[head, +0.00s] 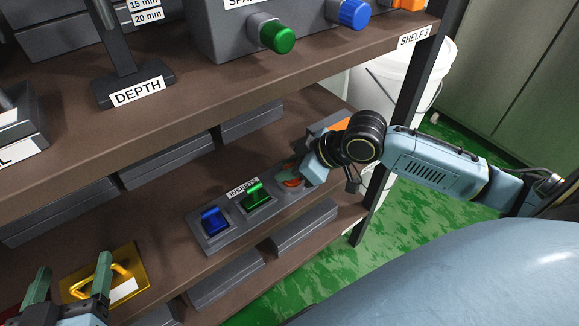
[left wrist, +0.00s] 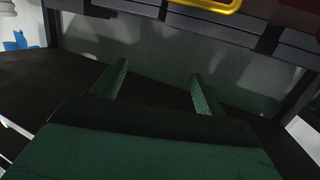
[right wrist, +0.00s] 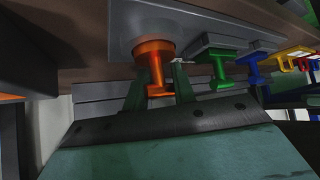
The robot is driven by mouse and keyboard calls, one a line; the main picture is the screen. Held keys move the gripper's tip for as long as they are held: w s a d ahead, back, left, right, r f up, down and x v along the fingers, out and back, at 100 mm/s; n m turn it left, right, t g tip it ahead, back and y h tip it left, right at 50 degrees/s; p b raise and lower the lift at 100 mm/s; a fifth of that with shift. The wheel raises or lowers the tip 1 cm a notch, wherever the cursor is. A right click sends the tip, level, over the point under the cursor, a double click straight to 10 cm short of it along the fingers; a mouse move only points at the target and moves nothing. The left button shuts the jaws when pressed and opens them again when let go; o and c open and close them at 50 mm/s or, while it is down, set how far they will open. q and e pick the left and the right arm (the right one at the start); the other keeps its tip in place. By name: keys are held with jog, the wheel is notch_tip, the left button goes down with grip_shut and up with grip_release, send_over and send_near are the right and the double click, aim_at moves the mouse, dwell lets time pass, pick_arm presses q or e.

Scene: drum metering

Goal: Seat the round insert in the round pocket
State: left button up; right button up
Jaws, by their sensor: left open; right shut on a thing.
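The round orange insert (right wrist: 155,48) has a disc base and an upright handle. In the right wrist view its disc is at the grey inserts tray (right wrist: 125,22); I cannot tell whether it sits fully in the round pocket, which the disc hides. My right gripper (right wrist: 158,82) is shut on the insert's handle. In the head view the orange insert (head: 291,183) shows partly behind my right gripper (head: 296,174), at the right end of the tray (head: 232,240). My left gripper (head: 72,283) is open and empty at the lower left; its spread fingers (left wrist: 155,82) show in the left wrist view.
A green insert (head: 256,195) and a blue insert (head: 211,221) stand in the tray beside the orange one. A yellow plate with a handle (head: 132,267) lies by my left gripper. The upper shelf (head: 190,100) overhangs; a dark post (head: 405,90) stands close to my right arm.

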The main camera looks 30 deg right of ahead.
pick_arm(q)
jog(key=shift+f, duration=0.1)
pick_arm(e)
jog(key=o, duration=1)
jog(key=shift+o, duration=0.2)
